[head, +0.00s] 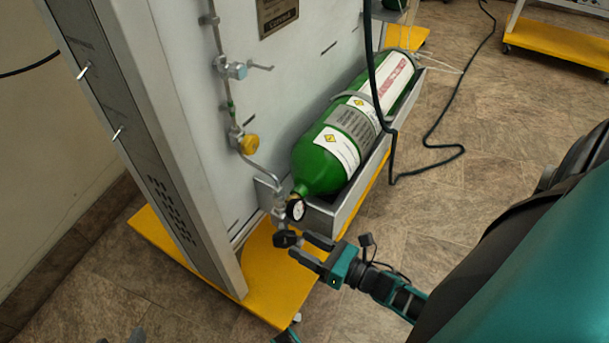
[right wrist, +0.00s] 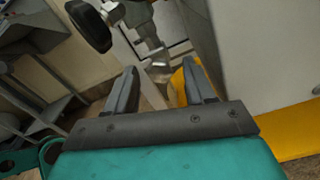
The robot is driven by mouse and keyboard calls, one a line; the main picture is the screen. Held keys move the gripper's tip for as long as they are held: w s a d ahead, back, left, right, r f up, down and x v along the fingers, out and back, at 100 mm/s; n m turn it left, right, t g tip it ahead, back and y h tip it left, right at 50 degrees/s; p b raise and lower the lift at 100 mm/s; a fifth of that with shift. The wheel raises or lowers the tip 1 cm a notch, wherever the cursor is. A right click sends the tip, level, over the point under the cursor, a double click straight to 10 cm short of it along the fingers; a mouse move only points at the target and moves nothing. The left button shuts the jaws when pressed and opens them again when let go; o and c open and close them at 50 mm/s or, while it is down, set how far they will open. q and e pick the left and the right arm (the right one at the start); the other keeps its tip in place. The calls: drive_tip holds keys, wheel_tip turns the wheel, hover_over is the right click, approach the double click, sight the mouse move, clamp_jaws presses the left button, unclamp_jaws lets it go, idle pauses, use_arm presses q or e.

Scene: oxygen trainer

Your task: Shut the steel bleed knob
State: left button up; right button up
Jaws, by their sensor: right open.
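My right gripper (head: 300,246) is open, with its fingers pointing left toward the fittings at the neck of the green cylinder (head: 322,170). In the right wrist view a bare steel fitting (right wrist: 158,72) shows just beyond and between the open fingers (right wrist: 162,88); it looks like the steel bleed knob, but its turn position cannot be told. In the head view I cannot pick this knob out from the fittings. A black round knob (head: 285,239) sits by the fingertips, and shows upper left in the wrist view (right wrist: 88,25). Left gripper: only unclear teal and grey bits at the bottom edge.
A pressure gauge (head: 296,209) sits above the black knob. The cylinder lies in a steel cradle (head: 349,205) beside the white panel (head: 290,85). The panel carries a yellow knob (head: 249,144) and a lever valve (head: 238,70). A black hose hangs down right of the cylinder.

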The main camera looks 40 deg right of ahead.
drive_tip(key=shift+c, duration=0.3)
clamp_jaws()
